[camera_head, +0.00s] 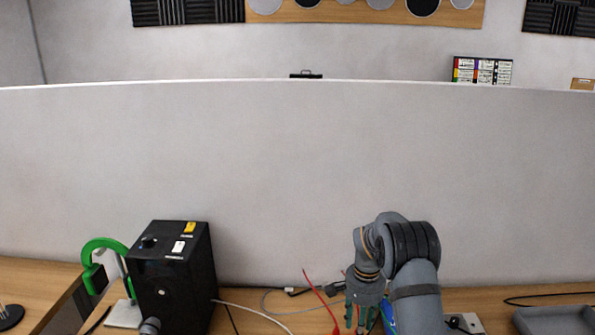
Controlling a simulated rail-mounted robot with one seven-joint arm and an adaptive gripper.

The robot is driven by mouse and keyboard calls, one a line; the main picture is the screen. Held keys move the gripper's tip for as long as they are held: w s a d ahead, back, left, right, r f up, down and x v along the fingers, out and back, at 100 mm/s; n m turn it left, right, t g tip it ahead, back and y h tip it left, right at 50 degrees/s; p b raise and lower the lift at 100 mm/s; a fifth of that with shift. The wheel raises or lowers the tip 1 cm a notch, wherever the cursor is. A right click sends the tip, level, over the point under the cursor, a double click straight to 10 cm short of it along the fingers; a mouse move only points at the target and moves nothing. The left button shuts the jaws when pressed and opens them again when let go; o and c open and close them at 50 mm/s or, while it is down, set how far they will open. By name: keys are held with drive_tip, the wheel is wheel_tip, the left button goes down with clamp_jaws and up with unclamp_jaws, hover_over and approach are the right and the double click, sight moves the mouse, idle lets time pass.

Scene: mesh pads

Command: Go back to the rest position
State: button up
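My arm rises from the bottom edge right of centre in the head view and bends down toward the desk. My gripper (361,314) hangs pointing down low in the picture, over the desk near the wall side. Its greenish fingers are small and partly cut off by the bottom edge, so I cannot tell whether they are open or shut. I cannot see whether anything is between them. A blue item (388,316) shows close beside the gripper, partly hidden by my arm.
A black box (172,280) with yellow and white labels stands left. A green hook-shaped thing (103,246) is beside it. A red cable (321,300) and other cables lie left of the gripper. A grey tray (553,321) is at right. A pale partition (270,180) stands behind the desk.

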wheel_tip(320, 180, down, 3)
drive_tip(key=shift+r, duration=0.2)
drive_tip(key=shift+r+p, duration=0.5)
drive_tip(key=shift+p, duration=0.05)
drive_tip(key=shift+f, duration=0.1)
